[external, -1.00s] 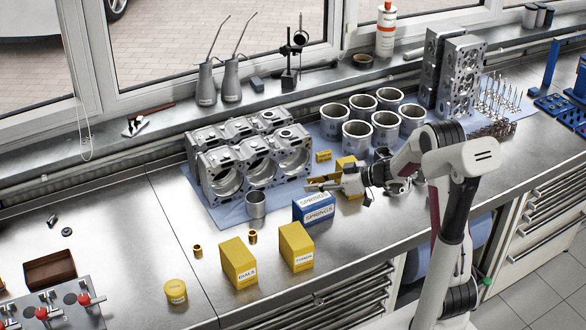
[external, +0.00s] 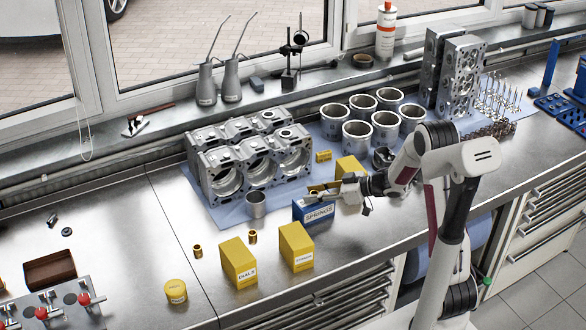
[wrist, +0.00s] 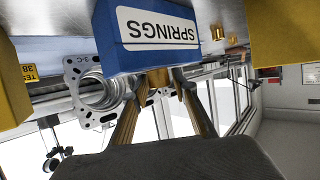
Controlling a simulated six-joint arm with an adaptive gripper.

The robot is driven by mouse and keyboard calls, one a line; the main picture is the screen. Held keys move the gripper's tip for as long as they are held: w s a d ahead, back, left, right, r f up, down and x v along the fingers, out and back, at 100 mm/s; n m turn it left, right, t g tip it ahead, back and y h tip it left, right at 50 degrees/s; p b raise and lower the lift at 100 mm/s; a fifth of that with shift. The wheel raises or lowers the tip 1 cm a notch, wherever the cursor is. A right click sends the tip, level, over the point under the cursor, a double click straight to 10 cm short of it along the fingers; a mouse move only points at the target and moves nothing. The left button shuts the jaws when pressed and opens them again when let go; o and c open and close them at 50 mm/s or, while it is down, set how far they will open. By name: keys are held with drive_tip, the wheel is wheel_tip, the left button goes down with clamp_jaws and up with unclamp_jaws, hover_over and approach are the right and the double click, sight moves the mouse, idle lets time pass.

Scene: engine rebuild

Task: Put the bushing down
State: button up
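My gripper (external: 318,190) is low over the top of the blue-and-white SPRINGS box (external: 318,213) in the external view. In the wrist view, its two fingers close in on a small brass bushing (wrist: 157,79) between the tips. The SPRINGS box (wrist: 150,28) hides part of the tips and bushing there. Two other brass bushings stand on the bench, one at the left (external: 197,251) and one nearer the DIALS box (external: 252,237).
Yellow boxes (external: 239,262) (external: 296,246) stand at the front. More liners (external: 357,134) stand behind my gripper. Bare bench (external: 140,235) lies to the left.

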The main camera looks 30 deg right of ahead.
drive_tip(key=shift+r, duration=0.2)
idle(0.3)
drive_tip(key=shift+s+d, duration=0.1)
drive_tip(key=shift+d, duration=0.05)
drive_tip(key=v, duration=1.1)
drive_tip(key=shift+s+d+r, duration=0.2)
drive_tip(key=shift+s, duration=0.05)
drive_tip(key=shift+w, duration=0.1)
idle(0.3)
